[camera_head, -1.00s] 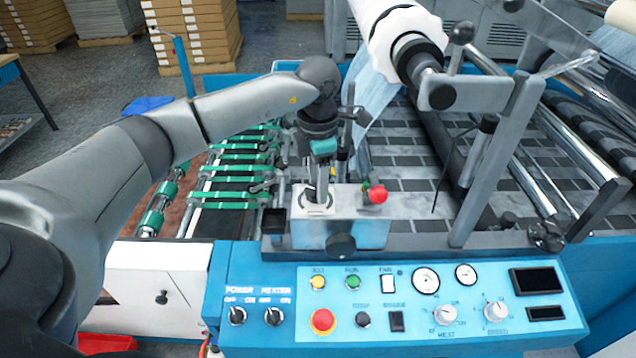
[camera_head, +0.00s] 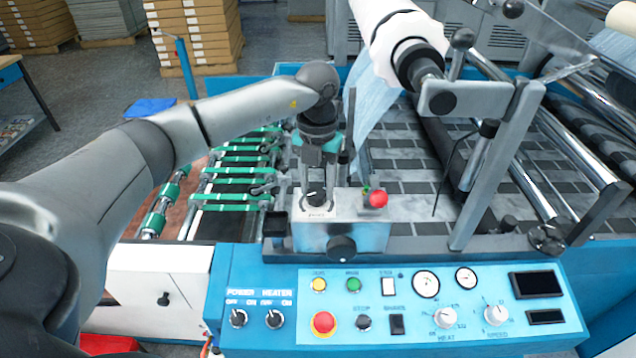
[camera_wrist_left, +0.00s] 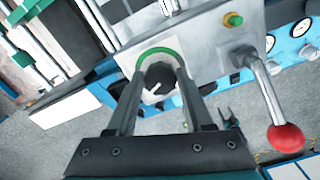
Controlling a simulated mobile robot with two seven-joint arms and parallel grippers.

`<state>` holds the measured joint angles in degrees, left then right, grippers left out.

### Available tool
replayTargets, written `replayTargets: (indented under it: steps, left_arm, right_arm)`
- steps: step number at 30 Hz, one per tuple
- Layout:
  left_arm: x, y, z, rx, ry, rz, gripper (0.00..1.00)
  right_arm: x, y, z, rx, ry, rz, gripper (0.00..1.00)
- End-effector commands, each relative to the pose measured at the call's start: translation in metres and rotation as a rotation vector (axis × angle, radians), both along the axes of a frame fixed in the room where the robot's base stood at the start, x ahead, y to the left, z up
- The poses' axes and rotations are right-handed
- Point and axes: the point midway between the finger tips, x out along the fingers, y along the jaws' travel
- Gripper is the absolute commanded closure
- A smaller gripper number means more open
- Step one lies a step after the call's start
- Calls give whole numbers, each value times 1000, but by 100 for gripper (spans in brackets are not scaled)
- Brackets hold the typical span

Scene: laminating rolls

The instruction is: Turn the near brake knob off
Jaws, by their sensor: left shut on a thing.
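The near brake knob (camera_head: 316,198) is a small black knob with a white pointer line. It sits on a white plate on top of a grey metal box. In the left wrist view the knob (camera_wrist_left: 157,82) shows between my fingers, with a green arc around its far side. My left gripper (camera_head: 317,200) reaches down from above and is shut on the knob, one finger on each side. Its fingers also show in the left wrist view (camera_wrist_left: 158,85). The pointer line runs diagonally in the wrist view. My right gripper is not in view.
A red-ball lever (camera_head: 377,199) stands on the box just right of the knob, with a green button (camera_wrist_left: 233,20) beside it. A black knob (camera_head: 341,247) sticks out of the box front. The blue control panel (camera_head: 400,340) lies in front. A roller post (camera_head: 490,170) stands right.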

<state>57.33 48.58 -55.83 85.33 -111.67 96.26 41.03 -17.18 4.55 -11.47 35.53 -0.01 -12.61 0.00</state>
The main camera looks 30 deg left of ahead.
Motion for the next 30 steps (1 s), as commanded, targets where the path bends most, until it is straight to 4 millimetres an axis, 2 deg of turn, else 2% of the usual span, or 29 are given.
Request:
replayTargets:
  steps: [10, 27, 28, 30]
  left_arm:
    - [0, 2, 2, 1, -3, 150, 100]
    - [1, 1, 1, 0, -4, 176, 100]
    - [1, 1, 1, 0, -4, 176, 45]
    - [1, 1, 1, 0, -3, 175, 37]
  right_arm:
    - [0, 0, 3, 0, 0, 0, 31]
    - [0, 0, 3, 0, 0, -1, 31]
    - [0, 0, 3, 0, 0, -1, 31]
    - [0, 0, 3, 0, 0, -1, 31]
